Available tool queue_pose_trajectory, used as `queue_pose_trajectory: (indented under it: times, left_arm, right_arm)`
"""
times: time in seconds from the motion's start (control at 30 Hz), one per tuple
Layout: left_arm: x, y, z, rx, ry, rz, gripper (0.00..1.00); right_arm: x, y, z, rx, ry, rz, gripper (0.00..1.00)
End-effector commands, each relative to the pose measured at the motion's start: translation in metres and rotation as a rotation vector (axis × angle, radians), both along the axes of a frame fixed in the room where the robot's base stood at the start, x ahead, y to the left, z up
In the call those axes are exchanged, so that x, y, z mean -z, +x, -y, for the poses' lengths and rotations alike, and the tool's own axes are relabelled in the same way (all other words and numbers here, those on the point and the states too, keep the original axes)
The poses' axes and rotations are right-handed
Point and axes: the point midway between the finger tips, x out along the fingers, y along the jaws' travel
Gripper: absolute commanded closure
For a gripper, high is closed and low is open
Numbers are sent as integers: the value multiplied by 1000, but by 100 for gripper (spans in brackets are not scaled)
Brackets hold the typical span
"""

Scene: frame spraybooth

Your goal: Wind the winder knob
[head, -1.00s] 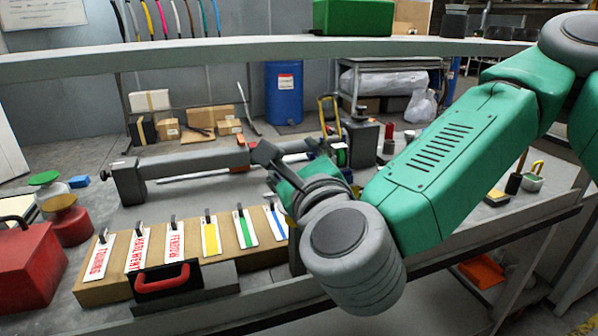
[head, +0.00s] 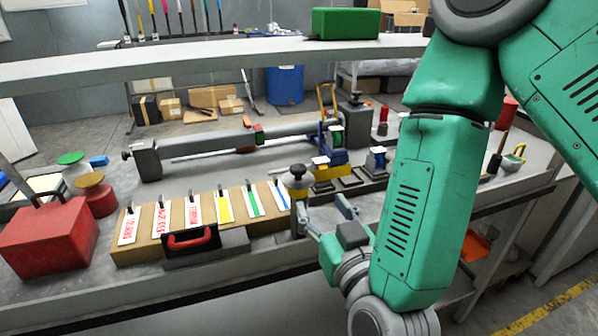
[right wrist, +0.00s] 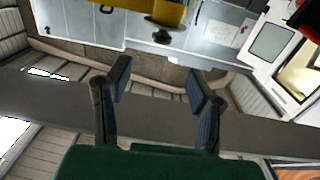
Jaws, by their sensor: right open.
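A second dark knob (head: 355,97) tops a grey block farther back. My right gripper (head: 326,213) is open and empty, just right of and below the nearer knob, apart from it. In the right wrist view its two dark fingers (right wrist: 158,75) are spread with nothing between them. A small dark knob-like piece (right wrist: 162,37) shows beyond them, under a yellow part. My left gripper is out of view.
A grey tube device (head: 200,145) lies along the bench. A cardboard block (head: 135,252) carries several cards. A red box (head: 48,238) sits at left. A grey beam (head: 180,62) crosses above, with a green box (head: 346,23) on it. Small fixtures crowd the bench's middle right.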

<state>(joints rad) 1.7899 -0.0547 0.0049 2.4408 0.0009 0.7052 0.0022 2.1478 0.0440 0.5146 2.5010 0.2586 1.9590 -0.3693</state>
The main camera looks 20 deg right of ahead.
Motion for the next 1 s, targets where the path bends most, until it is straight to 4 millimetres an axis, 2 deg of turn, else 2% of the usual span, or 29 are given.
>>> queue_pose_trajectory:
  times: [0.03, 0.17, 0.3, 0.6, 0.8, 1.0]
  left_arm:
    - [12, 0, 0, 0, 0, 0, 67]
    - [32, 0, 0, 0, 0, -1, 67]
    - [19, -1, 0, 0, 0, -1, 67]
    - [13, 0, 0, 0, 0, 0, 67]
    - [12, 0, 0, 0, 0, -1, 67]
    - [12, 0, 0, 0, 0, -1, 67]
  right_arm:
    - [4, 5, 0, 2, 3, 5, 52]
    - [4, 19, 0, 2, 7, 8, 52]
    - [-2, 50, 1, 3, 6, 4, 52]
    - [-2, 107, 0, 1, 7, 3, 52]
    - [-1, 125, 0, -1, 6, 2, 52]
    - [-1, 128, 0, -2, 6, 1, 52]
